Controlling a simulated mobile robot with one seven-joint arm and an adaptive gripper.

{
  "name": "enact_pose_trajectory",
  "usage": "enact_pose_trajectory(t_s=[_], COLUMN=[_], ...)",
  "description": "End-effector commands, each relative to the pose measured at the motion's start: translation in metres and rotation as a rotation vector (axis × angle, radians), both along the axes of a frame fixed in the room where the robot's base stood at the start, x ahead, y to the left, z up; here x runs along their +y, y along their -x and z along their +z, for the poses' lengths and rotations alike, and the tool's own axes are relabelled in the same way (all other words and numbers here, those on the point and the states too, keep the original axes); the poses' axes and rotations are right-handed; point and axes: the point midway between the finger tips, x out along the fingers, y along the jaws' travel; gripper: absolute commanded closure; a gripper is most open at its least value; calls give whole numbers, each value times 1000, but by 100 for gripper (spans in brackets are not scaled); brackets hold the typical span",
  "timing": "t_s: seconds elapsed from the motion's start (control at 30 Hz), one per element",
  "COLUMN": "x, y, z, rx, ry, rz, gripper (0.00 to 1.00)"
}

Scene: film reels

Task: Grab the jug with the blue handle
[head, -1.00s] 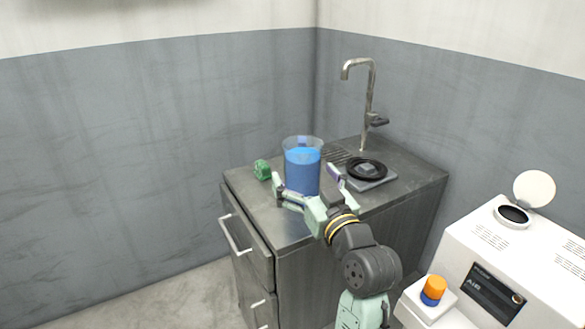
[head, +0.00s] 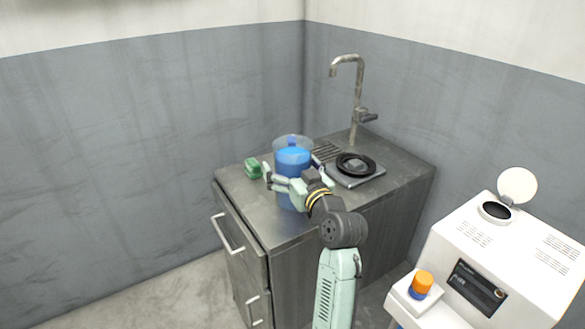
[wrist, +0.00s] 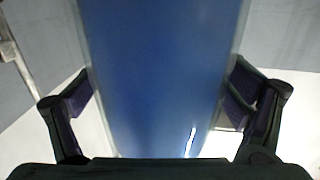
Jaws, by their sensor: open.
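The jug (head: 293,157) is a clear container of blue liquid, upright on the dark counter. A small blue patch shows at its far rim, but I cannot tell if this is the handle. In the wrist view the blue jug (wrist: 160,65) fills the middle, between my fingers. My gripper (head: 292,172) is open at the jug's near side, with one finger to its left and one to its right. The jug's lower front is partly hidden by my gripper.
A green object (head: 253,169) lies left of the jug on the counter (head: 240,196). A grey plate with a black ring (head: 356,163) lies to its right, below a tall faucet (head: 358,95). A white machine (head: 500,255) with an orange-and-blue knob (head: 421,284) stands at right.

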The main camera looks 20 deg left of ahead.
Motion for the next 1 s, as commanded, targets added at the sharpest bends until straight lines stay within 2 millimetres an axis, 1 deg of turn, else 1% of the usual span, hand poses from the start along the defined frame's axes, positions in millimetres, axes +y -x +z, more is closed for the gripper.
enact_pose_trajectory(t_s=[0.07,0.27,1.0], x=[3,3,3], y=[-2,-3,-3], z=[0,-1,0], rx=[0,-1,-1], ry=[0,0,0], rz=[0,0,0], gripper=[7,7,56])
